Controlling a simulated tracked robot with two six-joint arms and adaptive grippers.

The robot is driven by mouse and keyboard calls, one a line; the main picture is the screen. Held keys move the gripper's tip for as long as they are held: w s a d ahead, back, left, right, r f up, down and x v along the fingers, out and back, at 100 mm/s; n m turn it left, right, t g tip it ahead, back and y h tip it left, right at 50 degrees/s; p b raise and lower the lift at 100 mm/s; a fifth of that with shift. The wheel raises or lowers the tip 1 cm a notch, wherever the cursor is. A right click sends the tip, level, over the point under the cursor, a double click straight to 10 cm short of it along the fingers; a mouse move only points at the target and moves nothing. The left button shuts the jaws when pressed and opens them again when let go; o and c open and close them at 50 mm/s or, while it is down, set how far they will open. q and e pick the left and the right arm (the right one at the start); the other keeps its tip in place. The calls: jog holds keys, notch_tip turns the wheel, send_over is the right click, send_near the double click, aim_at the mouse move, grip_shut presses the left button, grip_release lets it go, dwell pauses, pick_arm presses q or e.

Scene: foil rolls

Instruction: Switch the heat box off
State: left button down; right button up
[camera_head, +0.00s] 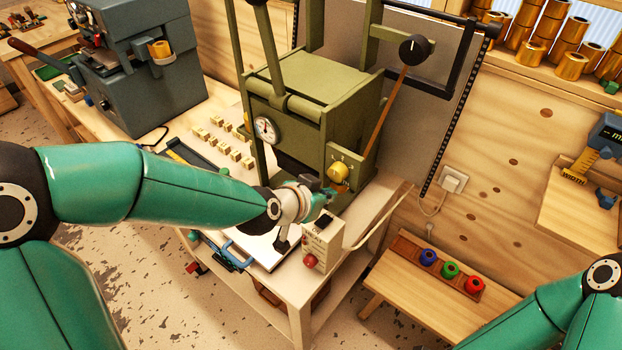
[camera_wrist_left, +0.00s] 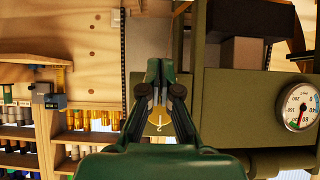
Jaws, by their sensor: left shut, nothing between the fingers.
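The heat box (camera_head: 322,244) is a small whitish box with lettering at the front corner of the white bench. It has a black switch (camera_head: 324,222) at its top and a red lamp or button (camera_head: 309,261) on its front. I cannot tell the switch position. My left gripper (camera_head: 326,192) is shut and empty, a little above and behind the heat box, apart from it, close to the press's yellow dial (camera_head: 338,172). In the left wrist view the shut fingers (camera_wrist_left: 161,70) show in front of the yellow dial (camera_wrist_left: 158,120); the heat box is not seen there. My right gripper is out of view.
The green press (camera_head: 310,95) with a gauge (camera_head: 265,129) and a long lever stands right behind the gripper. Brass stamps (camera_head: 222,137) lie at its left. A wooden bench (camera_head: 420,297) with coloured spools is at the right. Open floor lies in front.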

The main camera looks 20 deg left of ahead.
pick_arm(q)
jog(key=w+r+p+v, duration=0.1)
jog(key=v, duration=0.7)
jog(key=shift+d+r+p, duration=0.2)
jog(key=shift+r+p, duration=0.15)
jog(key=shift+p, duration=0.05)
jog(key=shift+s, duration=0.1)
